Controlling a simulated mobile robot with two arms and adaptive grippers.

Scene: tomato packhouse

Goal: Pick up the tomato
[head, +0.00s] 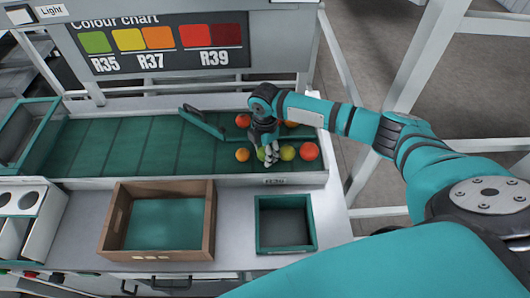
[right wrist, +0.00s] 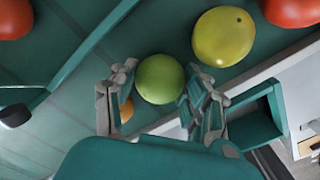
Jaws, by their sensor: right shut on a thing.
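My right gripper (head: 268,156) reaches down onto the green sorting belt (head: 150,135). In the right wrist view its two fingers (right wrist: 160,100) are shut on a green tomato (right wrist: 160,78), one finger on each side. In the head view the fingers partly hide this green tomato (head: 261,154). A yellow-green tomato (head: 287,152) lies just right of the gripper, and it also shows in the right wrist view (right wrist: 223,36). A red tomato (head: 308,151) is further right. An orange tomato (head: 242,155) lies to the left. My left gripper is not in view.
A teal diverter bar (head: 203,122) crosses the belt. In front stand a cardboard box (head: 207,220) and a small teal bin (head: 285,250). The belt's left half is clear.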

